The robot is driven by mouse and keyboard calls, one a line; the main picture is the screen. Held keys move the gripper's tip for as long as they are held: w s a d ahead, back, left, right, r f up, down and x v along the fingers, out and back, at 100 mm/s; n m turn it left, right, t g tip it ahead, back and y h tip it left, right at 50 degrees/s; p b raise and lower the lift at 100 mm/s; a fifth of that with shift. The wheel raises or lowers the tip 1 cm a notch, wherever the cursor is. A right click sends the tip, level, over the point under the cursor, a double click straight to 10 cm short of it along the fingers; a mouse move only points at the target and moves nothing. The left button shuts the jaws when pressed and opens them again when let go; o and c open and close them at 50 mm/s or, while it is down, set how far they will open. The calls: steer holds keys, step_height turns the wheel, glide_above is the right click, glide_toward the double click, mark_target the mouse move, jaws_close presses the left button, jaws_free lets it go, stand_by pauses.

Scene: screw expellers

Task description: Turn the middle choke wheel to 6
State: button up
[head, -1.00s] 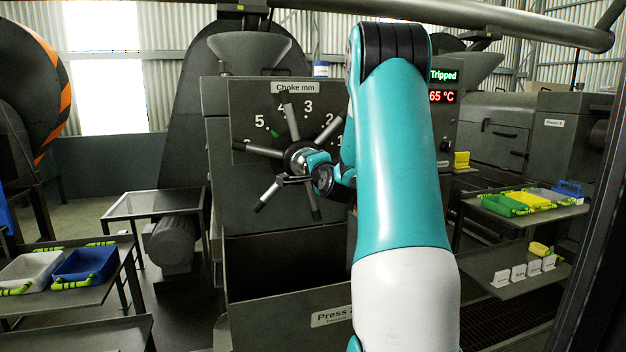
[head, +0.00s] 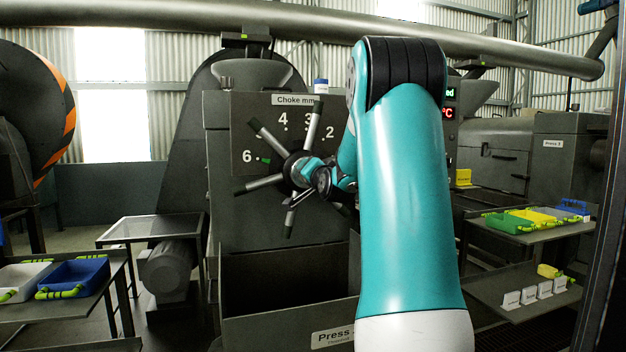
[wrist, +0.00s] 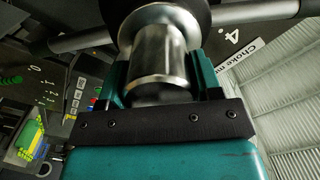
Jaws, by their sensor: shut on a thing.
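The dark choke wheel (head: 296,168) with several grey-tipped spokes stands on the front of the middle press (head: 230,225), under the "Choke mm" label (head: 293,99). Its green pointer mark (head: 265,160) lies beside the dot of the 6 (head: 247,156). The 4, 3 and 2 are readable; the 5 is hidden by a spoke. My gripper (head: 309,173) is at the wheel's centre. In the wrist view its jaws (wrist: 160,88) are shut around the shiny metal hub (wrist: 158,60), with spokes to both sides. My arm hides the dial's right part.
A display (head: 449,103) is partly covered by my arm. A table with blue and white trays (head: 78,277) stands at left, and a shelf with coloured trays (head: 520,220) at right. An open dark bin (head: 290,275) lies below the wheel.

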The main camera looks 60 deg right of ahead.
steer(key=shift+f, duration=0.15)
steer(key=o, duration=1.3)
steer(key=b+v, duration=0.4)
steer(key=v, duration=1.3)
steer(key=shift+s+a+b, duration=0.2)
steer(key=shift+b, duration=0.2)
